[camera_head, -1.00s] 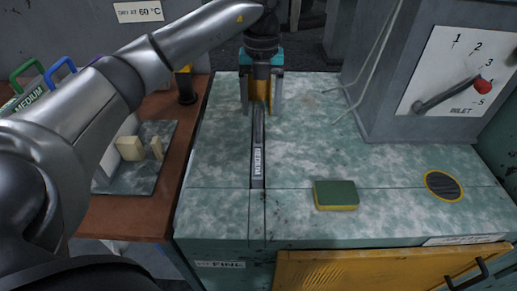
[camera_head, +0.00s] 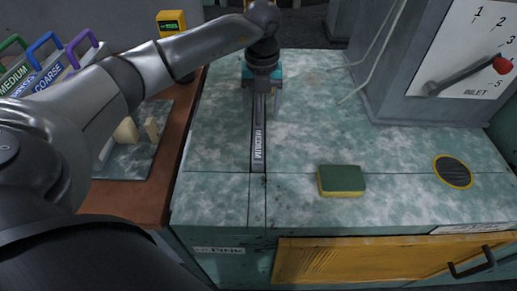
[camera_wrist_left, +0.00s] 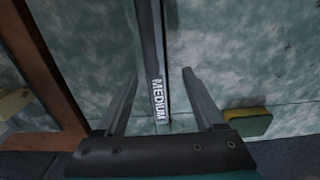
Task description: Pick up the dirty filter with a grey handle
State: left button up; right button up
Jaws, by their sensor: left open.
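A long dark grey bar labelled MEDIUM (camera_head: 258,148) lies in a slot in the green mottled countertop. It looks like the grey handle of a filter; any filter part below is hidden, so I cannot tell whether it is dirty. My left gripper (camera_head: 263,104) is open above the far part of the bar. In the left wrist view, the label MEDIUM (camera_wrist_left: 158,98) and bar run between my two spread fingers (camera_wrist_left: 160,78), with nothing gripped. My right gripper is not in view.
A green and yellow sponge (camera_head: 341,181) lies right of the bar. Further right are a round dark grille (camera_head: 453,171) and a grey INLET lever box (camera_head: 405,65). At left, filters with green, blue and purple handles (camera_head: 45,50) stand beyond the brown bench (camera_head: 128,215).

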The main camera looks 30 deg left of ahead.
aim_at(259, 124)
pick_arm(q)
jog(key=f, duration=0.3)
jog(key=f+b, duration=0.1)
jog(key=f, duration=0.1)
jog(key=shift+s+a, duration=0.15)
jog(key=shift+a, duration=0.25)
grip_shut()
jog(key=shift+r, duration=0.1)
dwell(0.8)
